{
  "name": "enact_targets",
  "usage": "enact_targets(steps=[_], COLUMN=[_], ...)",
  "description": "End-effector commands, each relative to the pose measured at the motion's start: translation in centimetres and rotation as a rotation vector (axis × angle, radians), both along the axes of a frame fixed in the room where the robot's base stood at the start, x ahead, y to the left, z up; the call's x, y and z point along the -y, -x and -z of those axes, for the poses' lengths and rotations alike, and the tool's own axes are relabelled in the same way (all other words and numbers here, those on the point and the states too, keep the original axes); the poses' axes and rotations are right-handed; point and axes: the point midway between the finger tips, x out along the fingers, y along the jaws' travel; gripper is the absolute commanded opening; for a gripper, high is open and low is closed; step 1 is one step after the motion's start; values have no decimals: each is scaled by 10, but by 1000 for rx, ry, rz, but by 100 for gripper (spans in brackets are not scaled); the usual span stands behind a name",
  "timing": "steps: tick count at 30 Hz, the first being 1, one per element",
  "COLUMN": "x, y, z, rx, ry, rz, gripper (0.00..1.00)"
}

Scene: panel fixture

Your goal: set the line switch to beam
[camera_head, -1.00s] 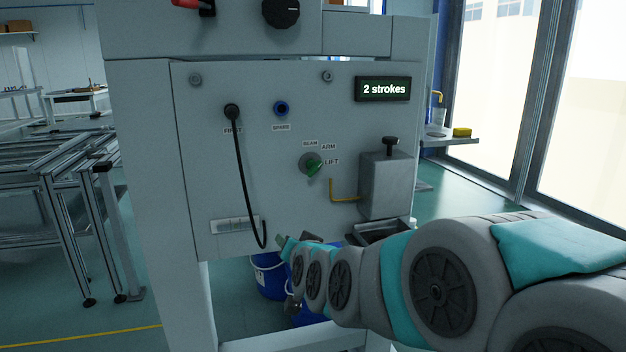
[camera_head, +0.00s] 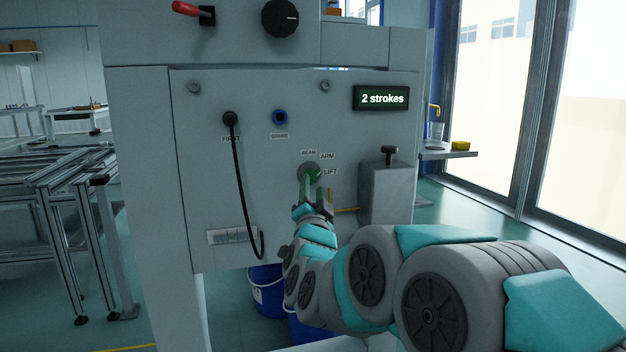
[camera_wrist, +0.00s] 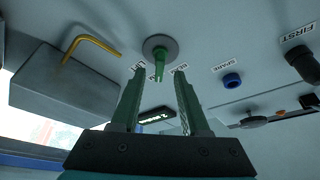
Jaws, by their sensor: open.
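The line switch (camera_head: 308,173) is a round grey dial with a green handle on the panel, and it also shows in the wrist view (camera_wrist: 160,47). The labels BEAM (camera_head: 308,152), ARM (camera_head: 327,156) and LIFT (camera_head: 330,172) sit above and right of it. In the wrist view the green handle (camera_wrist: 159,70) lies between the LIFT and BEAM labels; its exact setting is hard to tell. My gripper (camera_wrist: 160,78) is open, one green finger on each side of the handle's line, with gaps on both sides. In the head view my gripper (camera_head: 318,188) is just below and in front of the switch.
A grey box with a black knob (camera_head: 387,185) and a yellow bent rod (camera_head: 347,210) stand right of the switch. A black cable (camera_head: 239,185) hangs from the FIRST socket at left. A blue SPARE socket (camera_head: 280,117) and a "2 strokes" display (camera_head: 381,98) are above.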

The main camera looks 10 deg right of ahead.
Motion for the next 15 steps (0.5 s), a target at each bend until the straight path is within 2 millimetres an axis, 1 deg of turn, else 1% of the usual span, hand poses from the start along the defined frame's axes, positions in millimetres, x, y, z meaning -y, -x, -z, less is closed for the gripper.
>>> enact_targets(steps=[3,7,11,15], x=[4,8,9,9], y=[-18,-34,-43,-46], z=[-4,-9,-13,-13], rx=[0,-1,1,-1], ry=[1,0,1,1], rz=[3,2,1,0], gripper=[45,45,45,45])
